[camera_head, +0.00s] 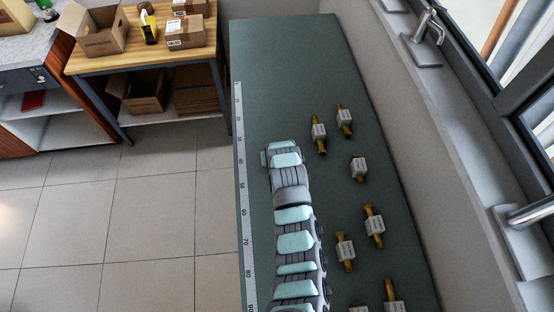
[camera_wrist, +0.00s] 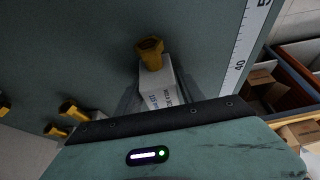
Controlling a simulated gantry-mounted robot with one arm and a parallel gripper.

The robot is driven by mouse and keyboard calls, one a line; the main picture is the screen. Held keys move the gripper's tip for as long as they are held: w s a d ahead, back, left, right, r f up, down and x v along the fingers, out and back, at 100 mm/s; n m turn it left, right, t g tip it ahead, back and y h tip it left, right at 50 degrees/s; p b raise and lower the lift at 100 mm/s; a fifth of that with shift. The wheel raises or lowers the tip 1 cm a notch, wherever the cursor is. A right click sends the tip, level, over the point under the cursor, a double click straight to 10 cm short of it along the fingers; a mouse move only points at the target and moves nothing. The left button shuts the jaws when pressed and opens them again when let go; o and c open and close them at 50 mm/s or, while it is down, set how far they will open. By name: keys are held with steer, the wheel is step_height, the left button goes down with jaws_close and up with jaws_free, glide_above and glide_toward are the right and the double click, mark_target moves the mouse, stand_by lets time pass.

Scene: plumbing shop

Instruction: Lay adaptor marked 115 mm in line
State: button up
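My gripper (camera_wrist: 160,88) shows in the wrist view with its two grey fingers on either side of a white-bodied adaptor (camera_wrist: 158,82) with a brass hex end. In the head view my arm covers the gripper and this adaptor, near the 40 mark of the ruler (camera_head: 243,200). Other white-and-brass adaptors lie loose on the green bench to the right, among them one at the top (camera_head: 345,118), one beside it (camera_head: 319,132), and a longer one lower down (camera_head: 374,225). Their labels are not readable.
The green bench top (camera_head: 285,60) is clear at its far end. The ruler runs along its left edge. A wall and window sill (camera_head: 440,110) bound the right side. A wooden table (camera_head: 150,55) with cardboard boxes stands apart at the back left.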

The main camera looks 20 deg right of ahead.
steer(key=shift+o, duration=1.2)
steer(key=shift+r, duration=0.1)
